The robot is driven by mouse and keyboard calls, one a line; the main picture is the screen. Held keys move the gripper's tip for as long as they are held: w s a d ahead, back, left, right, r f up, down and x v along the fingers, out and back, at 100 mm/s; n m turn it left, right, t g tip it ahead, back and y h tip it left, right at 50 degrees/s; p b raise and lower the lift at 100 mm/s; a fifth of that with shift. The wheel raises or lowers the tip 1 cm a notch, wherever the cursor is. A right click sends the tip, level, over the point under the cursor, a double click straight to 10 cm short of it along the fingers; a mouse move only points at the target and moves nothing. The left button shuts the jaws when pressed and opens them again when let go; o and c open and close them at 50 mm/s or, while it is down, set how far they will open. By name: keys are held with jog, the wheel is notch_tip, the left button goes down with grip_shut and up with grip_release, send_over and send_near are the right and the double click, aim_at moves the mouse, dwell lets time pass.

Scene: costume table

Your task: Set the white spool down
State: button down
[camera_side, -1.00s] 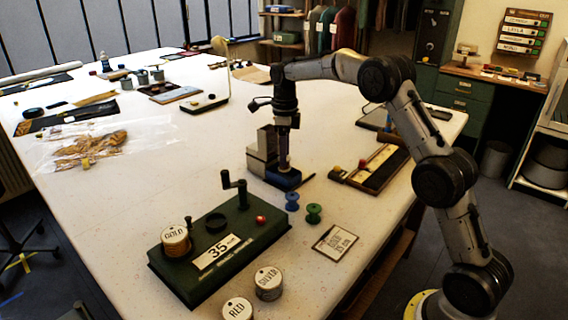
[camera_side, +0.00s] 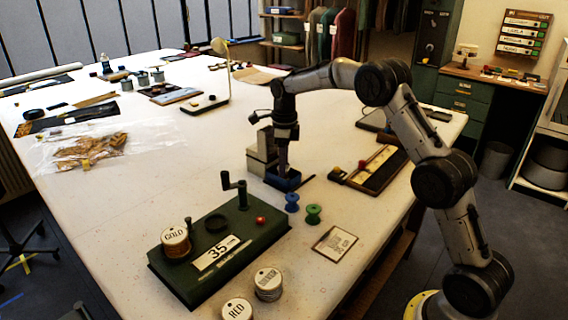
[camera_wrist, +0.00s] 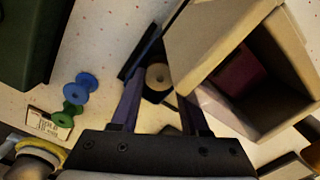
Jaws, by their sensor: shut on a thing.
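In the side view my gripper (camera_side: 283,168) points straight down, low over a dark blue tray-like piece (camera_side: 283,181) beside a grey-white open box (camera_side: 262,150). The spool cannot be made out in the side view. Whether its underside touches the surface below is hidden.
The box (camera_wrist: 283,75) stands close on the right in the wrist view. A blue spool (camera_side: 292,202) and a green spool (camera_side: 314,214) stand nearby. A green winder base (camera_side: 260,241) is in front; a wooden tray (camera_side: 375,170) is right.

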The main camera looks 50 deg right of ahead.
jog(key=shift+c, duration=2)
grip_release()
jog(key=shift+s+a+f, duration=0.1)
jog(key=shift+s+f, duration=0.15)
jog(key=shift+f, duration=0.75)
notch_tip(320, 180, up, 14)
jog(key=s+a+r+n+t, duration=0.1)
jog(key=s+a+r, duration=0.2)
jog(key=r, duration=0.3)
jog(key=s+a+r+t, duration=0.1)
jog(key=s+a+r, duration=0.1)
jog(key=s+r, duration=0.3)
jog(key=s+a+r+n+t, duration=0.1)
jog(key=s+a+r+n, duration=0.15)
jog(key=s, duration=0.35)
jog(key=s+a+r+n, duration=0.1)
jog(key=s+a+n, duration=0.1)
jog(key=s+n, duration=0.25)
jog(key=s+a+f+n+t, duration=0.1)
jog(key=s+f+n, duration=0.25)
jog(key=s, duration=0.25)
jog(key=s+a+f+n+t, duration=0.1)
jog(key=s+a+f+n, duration=0.1)
jog(key=s+n, duration=0.3)
jog(key=s+f+n, duration=0.6)
jog(key=f+n, duration=0.4)
jog(key=n, duration=0.3)
jog(key=shift+s, duration=0.15)
